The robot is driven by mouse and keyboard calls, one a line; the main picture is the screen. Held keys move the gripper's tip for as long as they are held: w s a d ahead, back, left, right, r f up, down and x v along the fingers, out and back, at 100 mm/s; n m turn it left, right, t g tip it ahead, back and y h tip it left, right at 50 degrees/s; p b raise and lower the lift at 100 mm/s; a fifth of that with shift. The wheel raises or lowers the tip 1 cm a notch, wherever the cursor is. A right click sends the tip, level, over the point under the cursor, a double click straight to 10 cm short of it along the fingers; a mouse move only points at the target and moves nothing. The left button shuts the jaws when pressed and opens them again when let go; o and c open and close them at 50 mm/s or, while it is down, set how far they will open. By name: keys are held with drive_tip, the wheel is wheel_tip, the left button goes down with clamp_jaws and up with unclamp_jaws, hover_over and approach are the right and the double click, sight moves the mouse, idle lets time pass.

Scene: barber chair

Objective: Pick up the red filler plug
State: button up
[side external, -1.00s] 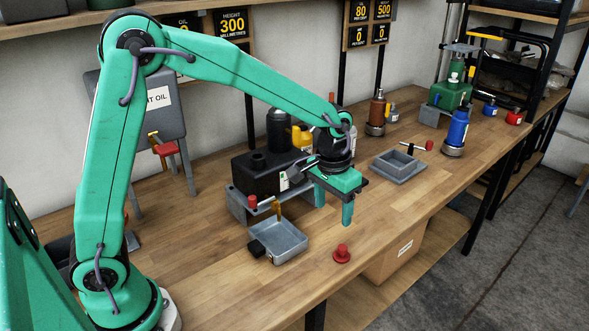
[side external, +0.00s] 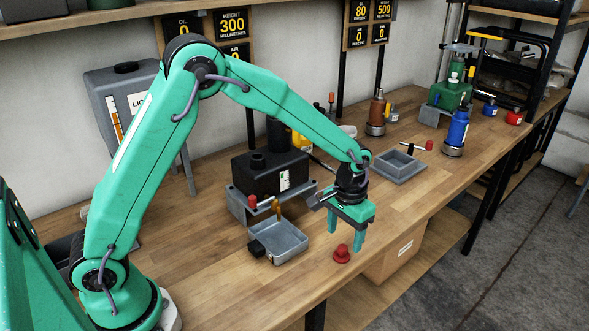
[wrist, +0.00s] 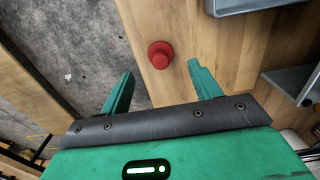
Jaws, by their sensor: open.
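The red filler plug (side external: 342,254) stands upright on the wooden bench near its front edge. In the wrist view the plug (wrist: 160,54) lies beyond the fingertips, roughly between the lines of the two fingers. My gripper (side external: 345,243) is open and empty, pointing down just above and around the plug's position in the side view. The wrist view shows its two green fingers (wrist: 160,68) spread apart. I cannot tell the exact height of the fingertips over the plug.
A grey tray (side external: 290,250) sits left of the plug, before a black tank (side external: 268,175) on a grey stand. Another grey tray (side external: 400,168) lies behind my gripper to the right. The bench's front edge is close to the plug. A cardboard box (side external: 395,262) is below.

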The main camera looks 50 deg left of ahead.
sight(343, 247)
drive_tip(key=shift+f, duration=2.65)
drive_tip(key=c, duration=1.1)
drive_tip(key=shift+r, duration=0.2)
drive_tip(key=shift+c, duration=0.2)
drive_tip(key=shift+r, duration=0.6)
drive_tip(key=r, duration=0.3)
drive_tip(key=shift+s+d+r, duration=0.1)
drive_tip(key=shift+s+d, duration=0.25)
drive_tip(key=s+d+r, duration=0.6)
drive_tip(key=s+d, duration=0.1)
drive_tip(key=shift+s+d+r, duration=0.15)
drive_tip(key=shift+s+d, duration=0.1)
drive_tip(key=shift+d, duration=0.05)
drive_tip(key=shift+w, duration=0.1)
